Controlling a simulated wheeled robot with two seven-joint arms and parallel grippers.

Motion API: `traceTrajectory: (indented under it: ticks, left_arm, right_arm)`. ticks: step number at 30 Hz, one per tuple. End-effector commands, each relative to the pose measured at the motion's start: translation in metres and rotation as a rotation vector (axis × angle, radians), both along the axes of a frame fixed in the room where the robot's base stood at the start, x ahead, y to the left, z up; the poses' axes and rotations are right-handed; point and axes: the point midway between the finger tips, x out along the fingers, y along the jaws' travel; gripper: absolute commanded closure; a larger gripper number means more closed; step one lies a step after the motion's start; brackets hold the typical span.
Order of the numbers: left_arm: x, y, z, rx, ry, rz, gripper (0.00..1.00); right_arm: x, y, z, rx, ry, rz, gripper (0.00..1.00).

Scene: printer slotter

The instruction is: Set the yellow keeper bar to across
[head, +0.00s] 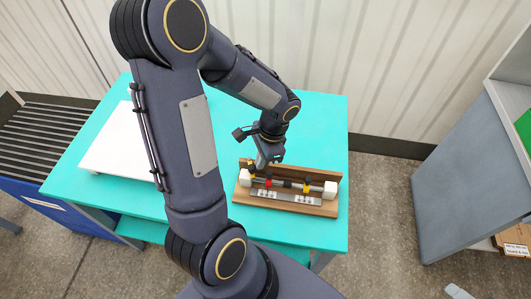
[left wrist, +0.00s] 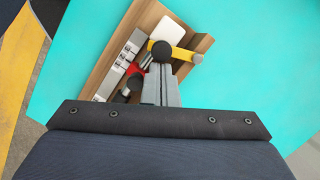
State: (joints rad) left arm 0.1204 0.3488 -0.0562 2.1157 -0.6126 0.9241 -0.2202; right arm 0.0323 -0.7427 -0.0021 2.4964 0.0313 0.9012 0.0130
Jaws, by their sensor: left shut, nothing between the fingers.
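A wooden fixture (head: 286,208) stands on the turquoise table, with a white block at each end and a grey rod between them. The yellow keeper bar (left wrist: 181,52) lies by the white end block in the left wrist view, with a black knob (left wrist: 160,51) at one end and a grey tip at the other. In the head view only a little yellow shows beside my left gripper (head: 262,166). My left gripper (left wrist: 160,72) is shut and empty, its fingertips close to the black knob; I cannot tell whether they touch. My right gripper is not in view.
A red bar (left wrist: 134,69) with a black knob sits close beside the fingers. Another yellow piece (head: 307,187) is near the fixture's right end. Printed labels line the front. A white board (head: 112,145) lies on the left of the table; the table's far right is clear.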

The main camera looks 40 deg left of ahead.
Motion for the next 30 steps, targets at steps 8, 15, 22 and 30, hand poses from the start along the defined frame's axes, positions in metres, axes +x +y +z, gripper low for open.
traceTrajectory:
  ticks: [8, 15, 22, 30]
  left_arm:
    - [-0.01, 0.002, 0.0, 0.0, 0.0, -0.198, 1.0]
    - [-0.01, 0.002, 0.0, 0.0, 0.0, -0.209, 1.0]
    - [-0.006, 0.004, 0.0, -0.001, 0.0, -0.208, 1.0]
    - [0.004, 0.009, 0.0, 0.0, 0.0, -0.207, 1.0]
  right_arm:
    - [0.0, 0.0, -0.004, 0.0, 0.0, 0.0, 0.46]
    - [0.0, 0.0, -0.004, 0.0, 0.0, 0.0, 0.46]
    - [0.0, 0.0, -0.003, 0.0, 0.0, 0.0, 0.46]
    - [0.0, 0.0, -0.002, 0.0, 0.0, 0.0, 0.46]
